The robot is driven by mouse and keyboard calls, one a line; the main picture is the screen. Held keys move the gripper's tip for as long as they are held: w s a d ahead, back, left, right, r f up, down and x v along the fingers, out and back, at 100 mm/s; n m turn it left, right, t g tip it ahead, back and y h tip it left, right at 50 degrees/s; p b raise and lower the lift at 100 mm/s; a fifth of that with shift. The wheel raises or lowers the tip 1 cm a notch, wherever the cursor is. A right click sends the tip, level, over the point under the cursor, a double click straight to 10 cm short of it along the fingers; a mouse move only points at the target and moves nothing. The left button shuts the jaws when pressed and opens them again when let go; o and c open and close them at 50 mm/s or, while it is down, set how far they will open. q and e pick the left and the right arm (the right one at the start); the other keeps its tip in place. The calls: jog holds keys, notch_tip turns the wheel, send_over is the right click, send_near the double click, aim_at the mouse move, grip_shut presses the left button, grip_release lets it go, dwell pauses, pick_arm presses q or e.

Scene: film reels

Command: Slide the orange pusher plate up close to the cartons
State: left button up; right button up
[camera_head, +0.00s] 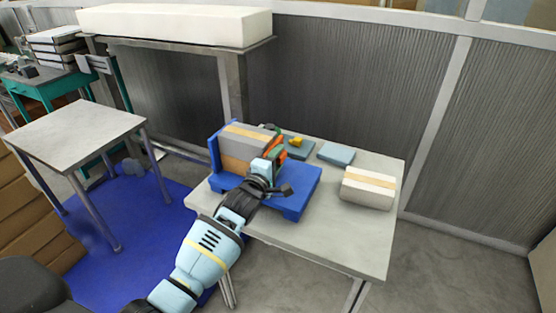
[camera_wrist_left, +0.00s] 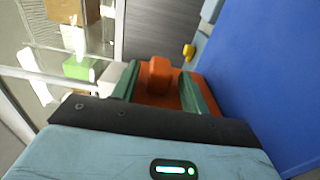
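The orange pusher plate (camera_head: 277,153) stands on the blue stand (camera_head: 300,192), to the right of the stacked cartons (camera_head: 236,150), and is partly hidden by my left gripper. My left gripper (camera_head: 267,168) is at the plate. In the left wrist view the plate shows as an orange surface with a raised orange block (camera_wrist_left: 160,72). The two green fingers of the left gripper (camera_wrist_left: 159,82) are apart, one on each side of this block, with gaps showing. Any gap between plate and cartons is hidden. My right gripper is not in view.
A cream carton with a tan band (camera_head: 368,187) lies on the grey table (camera_head: 340,245) at right. Blue-grey boxes (camera_head: 336,154) and a small yellow item (camera_head: 296,141) are behind the stand. The table's front is clear.

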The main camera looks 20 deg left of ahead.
pick_arm(q)
jog(key=shift+d, duration=0.1)
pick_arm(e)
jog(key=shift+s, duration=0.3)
pick_arm(q)
jog(key=shift+s, duration=0.5)
jog(key=shift+s+a+p, duration=0.15)
jog(key=shift+s+a, duration=0.05)
jog(key=shift+s, duration=1.5)
jog(key=shift+s+a+p, duration=0.15)
jog(key=shift+s+a, duration=0.05)
jog(key=shift+s, duration=1.5)
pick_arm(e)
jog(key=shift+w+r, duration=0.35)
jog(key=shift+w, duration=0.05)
pick_arm(q)
jog(key=shift+s, duration=0.1)
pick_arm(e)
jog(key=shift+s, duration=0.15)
